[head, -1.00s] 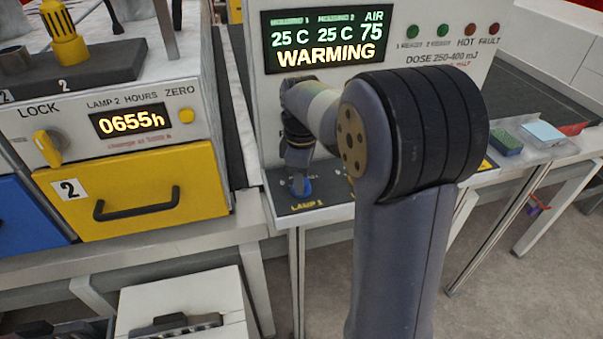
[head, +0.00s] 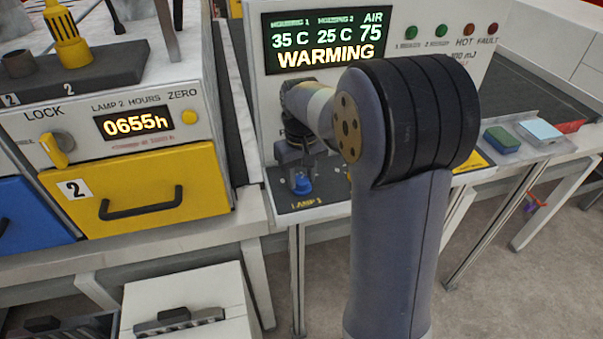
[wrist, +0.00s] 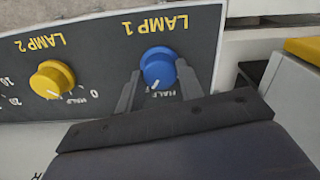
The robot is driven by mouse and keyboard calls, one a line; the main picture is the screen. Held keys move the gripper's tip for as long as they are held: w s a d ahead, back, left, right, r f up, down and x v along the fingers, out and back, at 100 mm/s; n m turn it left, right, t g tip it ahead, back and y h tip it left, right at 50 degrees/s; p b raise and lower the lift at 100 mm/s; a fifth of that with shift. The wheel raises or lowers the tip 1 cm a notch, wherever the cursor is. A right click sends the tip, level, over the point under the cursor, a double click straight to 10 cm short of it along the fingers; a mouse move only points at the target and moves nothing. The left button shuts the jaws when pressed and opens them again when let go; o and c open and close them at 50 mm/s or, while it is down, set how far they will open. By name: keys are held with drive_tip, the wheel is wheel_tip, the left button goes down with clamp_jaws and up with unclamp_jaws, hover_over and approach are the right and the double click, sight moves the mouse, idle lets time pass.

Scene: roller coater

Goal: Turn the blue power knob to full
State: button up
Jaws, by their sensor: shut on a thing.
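The blue power knob (head: 302,186) sits on the dark sloped panel marked LAMP 1, below the display. In the wrist view the blue knob (wrist: 157,66) appears upside down between my two fingers, its white pointer mark near the word HALF. My gripper (wrist: 158,88) is shut on the knob, one finger on each side. In the head view my gripper (head: 301,172) reaches down to the knob from above, and my arm hides the panel to its right. The display (head: 325,40) reads WARMING, 35 C, 25 C and AIR 75.
The yellow LAMP 2 knob (wrist: 52,80) stands beside the blue knob on the same panel. A yellow drawer (head: 140,190) with a black handle is at the left.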

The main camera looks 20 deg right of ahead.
sight(301, 179)
drive_tip(key=shift+m, duration=1.1)
drive_tip(key=o, duration=1)
drive_tip(key=shift+r, duration=0.15)
wheel_tip(301, 179, up, 11)
drive_tip(key=shift+f+b, duration=0.2)
drive_tip(key=shift+b, duration=0.1)
